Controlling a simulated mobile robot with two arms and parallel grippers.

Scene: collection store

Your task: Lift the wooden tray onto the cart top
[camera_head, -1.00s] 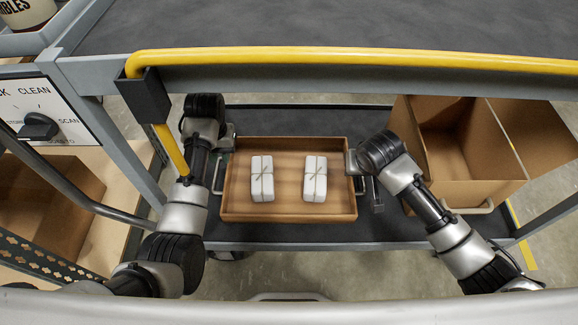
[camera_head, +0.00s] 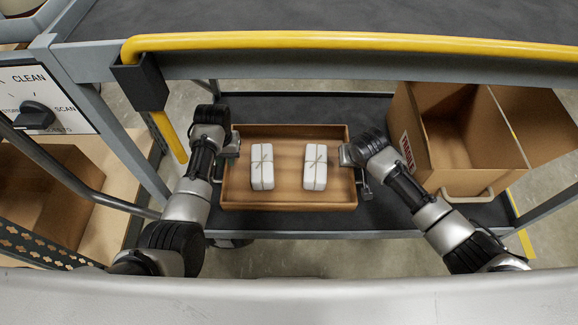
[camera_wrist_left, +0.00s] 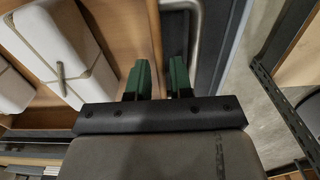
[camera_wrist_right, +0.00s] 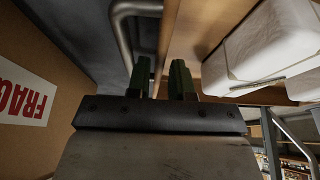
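The wooden tray (camera_head: 290,199) stands on the cart's dark lower shelf, under the cart top (camera_head: 330,18). Two white tied parcels (camera_head: 262,168) (camera_head: 315,168) stand upright in it. My left gripper (camera_head: 232,146) is at the tray's left side. In the left wrist view its green fingers (camera_wrist_left: 160,82) are apart, with the tray's wall running between them. My right gripper (camera_head: 347,156) is at the tray's right side. In the right wrist view its fingers (camera_wrist_right: 162,80) are also apart around the tray's wall. Contact with the wall is not clear.
A yellow rail (camera_head: 350,41) crosses the cart's near edge above the tray. An open cardboard box (camera_head: 470,183) stands close to the right arm on the lower shelf. A panel with a black knob (camera_head: 35,115) and grey frame posts are at the left.

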